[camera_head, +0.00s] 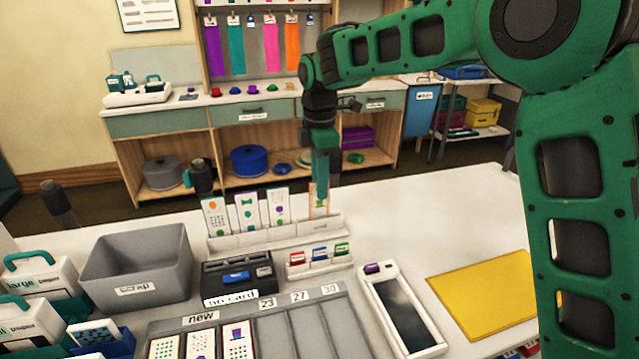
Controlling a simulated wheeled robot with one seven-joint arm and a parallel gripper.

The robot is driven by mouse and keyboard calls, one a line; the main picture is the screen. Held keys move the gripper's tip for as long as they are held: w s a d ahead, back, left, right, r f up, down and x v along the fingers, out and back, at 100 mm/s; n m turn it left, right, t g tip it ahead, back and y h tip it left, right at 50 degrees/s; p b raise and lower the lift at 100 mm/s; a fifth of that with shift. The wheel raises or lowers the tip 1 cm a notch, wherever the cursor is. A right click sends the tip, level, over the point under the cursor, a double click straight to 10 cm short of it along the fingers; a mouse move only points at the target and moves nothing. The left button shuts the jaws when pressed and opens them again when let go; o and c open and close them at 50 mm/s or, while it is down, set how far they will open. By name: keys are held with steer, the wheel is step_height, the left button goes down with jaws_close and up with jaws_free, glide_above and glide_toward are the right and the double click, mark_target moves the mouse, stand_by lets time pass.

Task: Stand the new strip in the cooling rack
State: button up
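The white rack (272,238) stands on the table, with three patterned strips upright side by side in its left part: one with coloured dots (216,217), one with a green shape (248,213) and one with a purple shape (277,209). A fourth strip (317,203), with orange marks, is upright at the rack's right end. My gripper (324,188) points down at this strip and partly covers it. Whether its fingers are closed on the strip, and whether the strip's foot is seated, cannot be told. More strips (201,344) lie in the grey tray under the "new" label.
A grey scrap bin (137,268) and a black card box (237,276) stand left of centre. A small holder of coloured tags (319,259) sits before the rack. A dark-screened device (402,312) and a yellow mat (487,292) lie right. The table right of the rack is clear.

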step_height(320, 180, up, 11)
steer(key=shift+f, duration=0.15)
stand_by(0.4)
steer(key=shift+w, duration=0.1)
steer(key=s+d+f+m, duration=0.1)
steer(key=s+d+m, duration=0.35)
steer(key=d, duration=0.55)
steer(key=s+d+f+m, duration=0.1)
steer(key=s+d+m, duration=0.3)
steer(key=d, duration=0.5)
steer(key=s+d+f+m, duration=0.1)
steer(key=s+d+m, duration=0.3)
steer(key=d, duration=0.6)
steer(key=s+d+f+m, duration=0.3)
steer(key=s+d+m, duration=0.1)
steer(key=s, duration=0.4)
steer(key=s+d+f+m, duration=0.3)
steer(key=s+m, duration=0.3)
steer(key=s, duration=0.2)
steer(key=s+d+f+m, duration=0.4)
steer(key=s+f+m, duration=0.1)
steer(key=s, duration=0.3)
steer(key=shift+d, duration=0.3)
